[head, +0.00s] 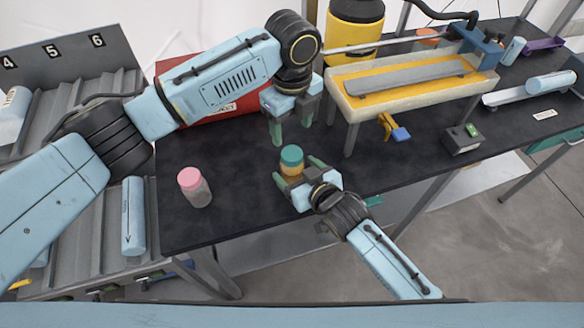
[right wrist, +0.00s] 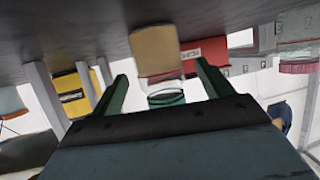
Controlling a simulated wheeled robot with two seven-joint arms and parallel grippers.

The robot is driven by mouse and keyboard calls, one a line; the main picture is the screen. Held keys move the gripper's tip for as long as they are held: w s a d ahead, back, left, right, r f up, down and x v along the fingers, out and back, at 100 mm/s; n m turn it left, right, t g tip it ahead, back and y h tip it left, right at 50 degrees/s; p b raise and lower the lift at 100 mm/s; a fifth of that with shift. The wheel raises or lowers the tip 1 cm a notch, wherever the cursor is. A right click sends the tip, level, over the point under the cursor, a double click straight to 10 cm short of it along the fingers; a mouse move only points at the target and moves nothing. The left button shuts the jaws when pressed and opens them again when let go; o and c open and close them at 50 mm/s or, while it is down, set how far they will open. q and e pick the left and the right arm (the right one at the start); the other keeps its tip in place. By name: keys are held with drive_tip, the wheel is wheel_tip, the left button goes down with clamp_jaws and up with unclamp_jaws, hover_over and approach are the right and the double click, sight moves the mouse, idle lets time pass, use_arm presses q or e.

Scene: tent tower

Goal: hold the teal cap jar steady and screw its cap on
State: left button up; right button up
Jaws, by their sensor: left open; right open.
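The teal cap jar (head: 291,170) stands upright on the dark table, with an orange-tan body and its teal cap (head: 292,154) on top. How tightly the cap sits cannot be told. My right gripper (head: 298,171) is open low at the jar, with a finger on either side. In the right wrist view, which is upside down, the jar's tan body (right wrist: 155,50) and teal cap (right wrist: 166,99) show between the spread fingers (right wrist: 160,75); I see gaps beside it. My left gripper (head: 291,130) is open and empty above and behind the jar, fingers pointing down.
A pink-capped jar (head: 195,188) stands to the left on the table. A red box (head: 215,112) is behind my left arm. A yellow-topped stand (head: 405,85) is at the back right, with a yellow-blue clamp (head: 394,128) in front. The table's front edge is close to my right gripper.

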drive_tip(key=shift+x, duration=1.7)
clamp_jaws()
use_arm(q)
drive_tip(key=n, duration=2.7)
drive_tip(key=shift+f, duration=0.1)
